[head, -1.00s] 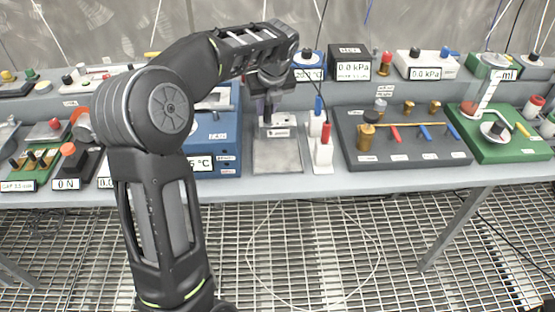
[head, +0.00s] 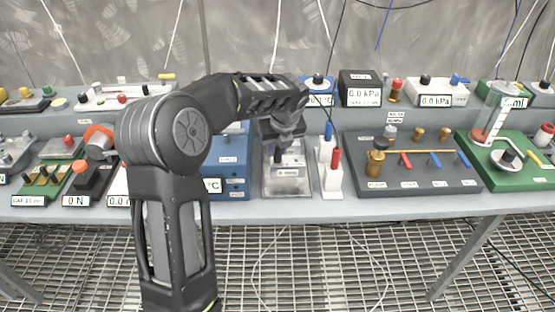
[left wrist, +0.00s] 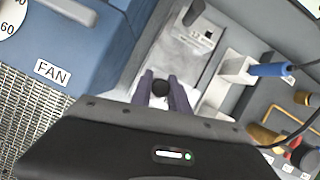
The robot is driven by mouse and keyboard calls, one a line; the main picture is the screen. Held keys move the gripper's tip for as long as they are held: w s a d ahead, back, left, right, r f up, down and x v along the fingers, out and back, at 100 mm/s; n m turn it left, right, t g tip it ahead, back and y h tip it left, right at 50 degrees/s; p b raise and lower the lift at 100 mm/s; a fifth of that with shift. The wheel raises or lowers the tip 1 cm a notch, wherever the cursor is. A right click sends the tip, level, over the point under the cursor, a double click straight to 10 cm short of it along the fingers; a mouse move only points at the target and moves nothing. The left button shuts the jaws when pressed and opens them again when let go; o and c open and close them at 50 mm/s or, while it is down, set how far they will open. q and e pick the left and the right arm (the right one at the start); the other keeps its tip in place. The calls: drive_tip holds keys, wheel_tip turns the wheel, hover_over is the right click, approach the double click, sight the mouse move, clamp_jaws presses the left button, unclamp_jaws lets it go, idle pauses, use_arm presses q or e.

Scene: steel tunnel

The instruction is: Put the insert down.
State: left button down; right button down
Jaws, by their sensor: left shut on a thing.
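My left gripper (head: 279,150) is above a grey metal plate (head: 287,188) on the bench, between a blue box and a white holder. My right gripper is not in view.
The blue box (head: 232,175) with a FAN label (left wrist: 52,72) stands close on the left. A white holder with red and blue handles (head: 332,178) stands close on the right. A dark board with brass parts (head: 420,180) lies farther right. Loose cables hang nearby.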

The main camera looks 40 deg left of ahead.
sight(277, 159)
use_arm(q)
drive_tip(key=shift+f, duration=2.1)
drive_tip(key=shift+f, duration=0.15)
drive_tip(key=c, duration=1.3)
unclamp_jaws()
drive_tip(key=shift+o, duration=0.2)
drive_tip(key=v, duration=1.2)
